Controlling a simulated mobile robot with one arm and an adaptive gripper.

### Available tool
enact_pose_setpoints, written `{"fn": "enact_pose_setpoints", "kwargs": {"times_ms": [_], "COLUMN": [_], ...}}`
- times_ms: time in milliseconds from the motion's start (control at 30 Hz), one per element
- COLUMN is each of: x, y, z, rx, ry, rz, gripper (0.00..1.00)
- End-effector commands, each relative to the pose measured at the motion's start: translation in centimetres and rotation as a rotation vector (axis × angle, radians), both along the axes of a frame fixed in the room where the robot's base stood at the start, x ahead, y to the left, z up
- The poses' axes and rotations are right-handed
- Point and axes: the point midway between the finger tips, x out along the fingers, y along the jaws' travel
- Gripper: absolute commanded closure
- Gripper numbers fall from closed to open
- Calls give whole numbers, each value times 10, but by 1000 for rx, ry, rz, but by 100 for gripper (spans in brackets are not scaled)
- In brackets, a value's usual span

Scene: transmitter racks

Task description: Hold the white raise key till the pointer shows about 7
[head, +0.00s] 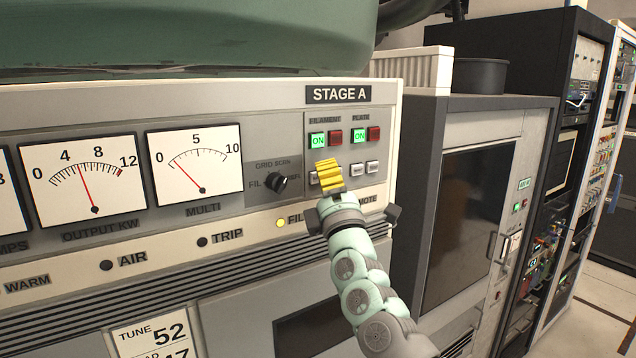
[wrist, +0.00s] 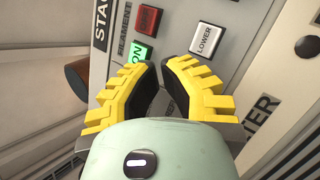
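My gripper (head: 330,178) is in front of the Stage A panel, over the row of white keys below the filament buttons. Its yellow fingers are almost together and hold nothing. In the wrist view the gripper (wrist: 161,64) points at the panel, beside a white key marked LOWER (wrist: 206,40). No key marked raise can be read; my fingers hide part of the row. Contact with a key cannot be told. The OUTPUT KW meter (head: 110,190) has its pointer between 4 and 8, near the middle. The MULTI meter (head: 215,178) has its pointer near the low end.
A green-lit filament ON button (head: 317,140) and a red button (head: 335,137) are just above my gripper. Plate buttons and more white keys (head: 372,167) lie to the right. A black knob (head: 277,183) sticks out to the left. A grey cabinet (head: 470,215) stands at the right.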

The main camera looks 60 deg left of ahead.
Motion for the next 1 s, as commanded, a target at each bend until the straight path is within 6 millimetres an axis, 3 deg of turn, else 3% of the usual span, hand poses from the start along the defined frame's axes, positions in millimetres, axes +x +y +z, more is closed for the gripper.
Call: {"fn": "enact_pose_setpoints", "kwargs": {"times_ms": [1000], "x": [1], "y": [6], "z": [0], "rx": [3], "ry": [0], "rz": [-2], "gripper": [100]}}
